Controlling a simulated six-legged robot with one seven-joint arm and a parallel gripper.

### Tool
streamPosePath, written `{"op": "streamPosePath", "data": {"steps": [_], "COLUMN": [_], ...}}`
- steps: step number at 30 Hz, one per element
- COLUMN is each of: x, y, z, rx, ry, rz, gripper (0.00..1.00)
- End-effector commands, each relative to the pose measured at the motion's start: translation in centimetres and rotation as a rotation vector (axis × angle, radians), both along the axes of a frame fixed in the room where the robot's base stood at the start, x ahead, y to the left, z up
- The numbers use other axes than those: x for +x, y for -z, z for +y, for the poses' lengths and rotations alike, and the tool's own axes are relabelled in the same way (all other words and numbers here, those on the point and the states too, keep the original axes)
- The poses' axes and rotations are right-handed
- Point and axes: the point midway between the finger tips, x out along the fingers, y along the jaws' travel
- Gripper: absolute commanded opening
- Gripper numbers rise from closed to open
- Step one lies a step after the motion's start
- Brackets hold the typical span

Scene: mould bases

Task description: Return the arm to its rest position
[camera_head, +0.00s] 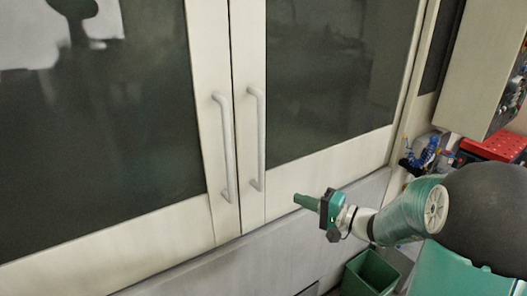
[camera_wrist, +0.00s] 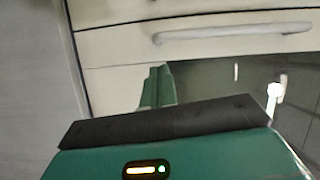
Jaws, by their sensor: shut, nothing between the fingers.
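My gripper (camera_head: 301,201) shows in the head view at the end of my green and white arm, which reaches in from the right. Its green fingers point left, in front of the lower part of the right cabinet door (camera_head: 335,150). The fingers are closed together with nothing between them. In the wrist view the gripper (camera_wrist: 157,84) shows as a narrow green tip beyond the dark edge of its housing. Whether the fingertips touch the door cannot be told.
Two cream doors with dark glass fill the head view, with upright handles (camera_head: 223,148) and (camera_head: 257,138). A green bin (camera_head: 371,272) stands below my arm. A red perforated box (camera_head: 495,147) and a cream cabinet (camera_head: 470,70) are at the right. A handle (camera_wrist: 230,34) crosses the wrist view.

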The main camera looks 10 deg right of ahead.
Motion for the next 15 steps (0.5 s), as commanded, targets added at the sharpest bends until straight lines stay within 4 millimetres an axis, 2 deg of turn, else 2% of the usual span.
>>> {"op": "streamPosePath", "data": {"steps": [2, 5, 10, 15], "x": [-0.7, -2.7, -8.7, -14.6], "y": [-0.4, -0.8, -0.9, -0.5], "z": [1.4, 4.4, 9.5, 11.3], "rx": [-0.028, -0.107, -0.343, -0.629], "ry": [-0.042, -0.141, -0.332, -0.425], "rz": [0.018, 0.074, 0.216, 0.328], "gripper": [0.00, 0.00, 0.00, 0.00]}}
